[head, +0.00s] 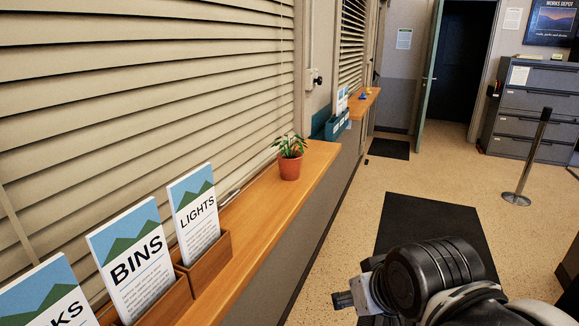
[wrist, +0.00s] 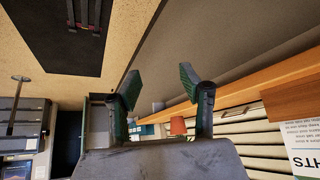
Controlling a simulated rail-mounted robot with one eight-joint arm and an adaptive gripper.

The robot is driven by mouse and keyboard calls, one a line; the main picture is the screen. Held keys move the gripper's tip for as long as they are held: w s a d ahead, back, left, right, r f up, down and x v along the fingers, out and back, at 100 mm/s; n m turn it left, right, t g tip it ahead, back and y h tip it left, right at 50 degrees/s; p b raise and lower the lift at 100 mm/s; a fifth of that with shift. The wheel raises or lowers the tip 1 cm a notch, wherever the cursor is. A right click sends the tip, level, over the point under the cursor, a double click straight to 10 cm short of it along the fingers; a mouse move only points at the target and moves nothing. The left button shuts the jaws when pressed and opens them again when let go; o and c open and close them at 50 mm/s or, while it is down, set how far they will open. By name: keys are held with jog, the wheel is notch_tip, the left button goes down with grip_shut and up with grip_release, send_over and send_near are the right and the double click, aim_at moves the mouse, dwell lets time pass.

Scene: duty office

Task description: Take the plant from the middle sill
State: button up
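The plant (head: 290,158) is a small green leafy plant in a terracotta pot, standing upright on the wooden sill (head: 262,205) near its far end in the head view. In the wrist view its pot (wrist: 178,125) shows between my finger and the sill edge, partly hidden. My gripper (head: 345,299) is to the right of the sill and nearer than the plant, apart from both. In the wrist view my gripper (wrist: 160,88) has its two fingers spread wide with nothing between them.
Leaflet holders with BINS (head: 133,260) and LIGHTS (head: 194,213) cards stand on the near sill. Closed blinds (head: 140,85) run behind it. A post (head: 530,160) stands right. Floor beside the sill is open.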

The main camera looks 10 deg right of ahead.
jog(key=o, duration=1.1)
